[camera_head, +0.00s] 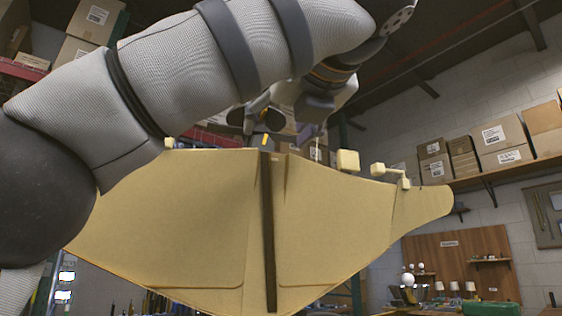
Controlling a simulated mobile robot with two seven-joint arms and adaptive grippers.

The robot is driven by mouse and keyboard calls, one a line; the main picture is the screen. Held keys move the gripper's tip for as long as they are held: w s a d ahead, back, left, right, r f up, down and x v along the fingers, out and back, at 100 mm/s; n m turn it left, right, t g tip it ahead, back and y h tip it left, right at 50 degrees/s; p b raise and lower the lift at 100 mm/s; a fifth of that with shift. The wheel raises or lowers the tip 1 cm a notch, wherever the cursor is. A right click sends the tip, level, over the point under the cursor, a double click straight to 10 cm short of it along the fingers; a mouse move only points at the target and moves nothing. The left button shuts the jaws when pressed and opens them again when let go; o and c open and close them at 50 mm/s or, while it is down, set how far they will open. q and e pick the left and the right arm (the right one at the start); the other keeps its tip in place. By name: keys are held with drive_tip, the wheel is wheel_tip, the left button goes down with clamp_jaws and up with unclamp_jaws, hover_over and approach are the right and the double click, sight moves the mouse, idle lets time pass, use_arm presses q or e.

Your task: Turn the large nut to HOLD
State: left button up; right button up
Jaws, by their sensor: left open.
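I cannot make out a large nut or a HOLD mark in the head view. A large tan, boat-shaped body (180,220) with a dark upright strip (267,230) fills the middle. Small pale blocks (348,160) stand along its top edge. My left arm crosses the upper left in front of it and bends back down. My left gripper (284,128) is open just above the tan body's top edge, near the dark strip. Its tips are partly hidden, and I cannot tell whether they touch anything. My right gripper is not in view.
Shelves with cardboard boxes (502,140) run along the right wall. More boxes (97,20) stand at the upper left. A wooden board (450,255) and small lamps (455,286) are at the lower right. The tan body hides much of the room behind it.

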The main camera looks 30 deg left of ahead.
sight(263, 147)
use_arm(q)
drive_tip(key=x, duration=0.7)
drive_tip(key=shift+w+a, duration=0.15)
drive_tip(key=shift+w, duration=0.05)
drive_tip(key=shift+w+a+r, duration=0.1)
drive_tip(key=shift+w+a, duration=0.1)
drive_tip(key=shift+a, duration=0.2)
drive_tip(key=c, duration=1.2)
